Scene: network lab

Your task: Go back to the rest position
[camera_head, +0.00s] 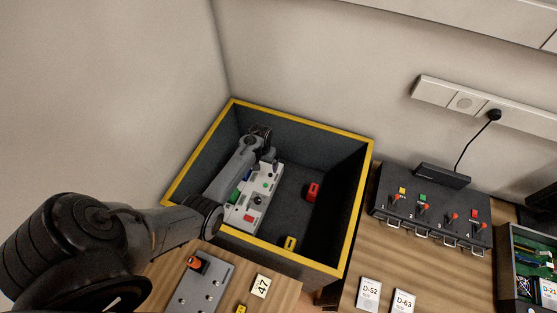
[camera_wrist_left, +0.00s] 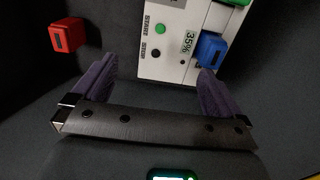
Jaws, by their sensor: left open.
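My left arm reaches from the left over the rim of a dark box with a yellow edge (camera_head: 310,122). My left gripper (camera_head: 266,152) is inside the box, over the far end of a white device panel (camera_head: 262,190). In the left wrist view the gripper (camera_wrist_left: 156,88) has its two purple-grey fingers spread, with nothing held between them. The white panel (camera_wrist_left: 176,45) shows START and STOP buttons, a 35% display and a blue part (camera_wrist_left: 211,50). Part of the panel is hidden behind my arm in the head view. My right gripper is not in view.
In the box lie a red block (camera_head: 312,191) and a yellow block (camera_head: 289,243). The box walls surround the gripper. A black switch unit (camera_head: 430,215) stands right of the box. A grey plate (camera_head: 205,285) and number cards lie in front. A wall stands behind.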

